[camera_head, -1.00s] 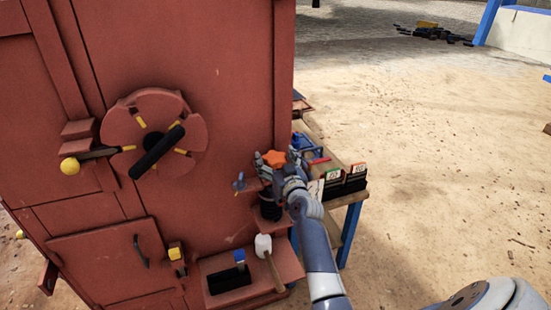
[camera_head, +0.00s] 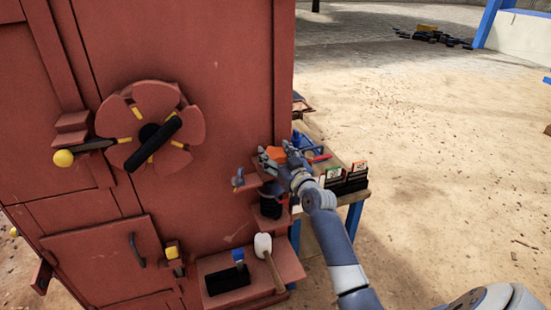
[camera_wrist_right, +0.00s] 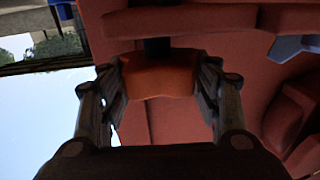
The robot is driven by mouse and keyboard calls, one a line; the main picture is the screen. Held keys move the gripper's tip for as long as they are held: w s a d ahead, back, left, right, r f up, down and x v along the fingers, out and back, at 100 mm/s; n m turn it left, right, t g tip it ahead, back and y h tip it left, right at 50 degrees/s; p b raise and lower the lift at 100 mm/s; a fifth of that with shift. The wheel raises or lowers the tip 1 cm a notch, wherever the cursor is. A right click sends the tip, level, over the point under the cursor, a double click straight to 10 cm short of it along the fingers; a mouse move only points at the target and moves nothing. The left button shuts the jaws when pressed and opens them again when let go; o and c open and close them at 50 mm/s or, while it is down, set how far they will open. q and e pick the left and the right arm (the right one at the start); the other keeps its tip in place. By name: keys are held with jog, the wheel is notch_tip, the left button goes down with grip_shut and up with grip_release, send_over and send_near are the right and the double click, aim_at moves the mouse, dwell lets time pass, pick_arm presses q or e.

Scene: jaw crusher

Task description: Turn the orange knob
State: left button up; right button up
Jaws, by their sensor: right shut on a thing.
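The orange knob (camera_head: 276,154) sits beside the right edge of the red machine, above a black cylinder (camera_head: 270,207). In the head view the knob is partly hidden by my right gripper (camera_head: 272,160), which reaches it from the lower right. In the right wrist view the orange knob (camera_wrist_right: 158,76) lies between the two fingers of my right gripper (camera_wrist_right: 160,92). The fingers are shut on its sides. A dark shaft (camera_wrist_right: 157,46) runs from the knob to the red surface. My left gripper is not in view.
The red machine (camera_head: 235,90) carries a segmented disc (camera_head: 188,122) with a black bar. A shelf (camera_head: 290,262) holds a white-headed mallet (camera_head: 263,246) and a blue-handled brush (camera_head: 239,258). A small workbench (camera_head: 353,194) with bins stands close behind my right arm. Open sand lies right.

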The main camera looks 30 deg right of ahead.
jog(key=shift+r, duration=0.15)
jog(key=o, duration=1.1)
jog(key=shift+s, duration=0.1)
jog(key=shift+s+f, duration=0.2)
jog(key=shift+s, duration=0.1)
jog(key=s, duration=0.3)
jog(key=s+a, duration=0.1)
jog(key=s, duration=0.7)
jog(key=shift+a+r, duration=0.1)
jog(key=shift+a, duration=0.2)
